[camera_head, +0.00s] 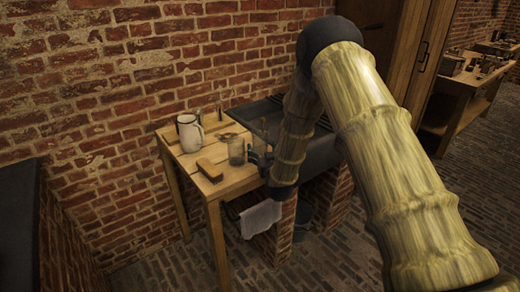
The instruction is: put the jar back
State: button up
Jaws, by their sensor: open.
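A clear glass jar (236,151) stands upright on the small wooden table (232,182), near its right side. A second glass shape (259,132), perhaps another jar, shows just behind my gripper and is partly hidden. My gripper (254,157) is small and dark in this view. It is open at the table's right edge, just right of the first jar. I cannot tell whether it touches either glass. My arm comes down from the upper right and hides part of the area behind it.
A white jug (189,133) and a wooden block (209,170) share the table. A dark sink (312,152) on brick piers adjoins it at the right. A white cloth (261,217) hangs below. A brick wall (150,70) stands behind. The table's front corner is clear.

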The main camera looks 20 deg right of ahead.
jog(key=s+b, duration=0.1)
jog(key=s, duration=0.9)
jog(key=s+a+f+g, duration=0.3)
jog(key=s+f+g, duration=0.7)
jog(key=s+f, duration=1.45)
jog(key=s+f+g, duration=0.4)
jog(key=s, duration=0.9)
jog(key=s+a+f+g+y, duration=0.1)
jog(key=s+f+g, duration=0.3)
jog(key=s, duration=0.9)
jog(key=shift+s+a+f, duration=0.2)
jog(key=shift+s+f, duration=0.1)
jog(key=shift+f, duration=0.45)
jog(key=shift+r, duration=0.4)
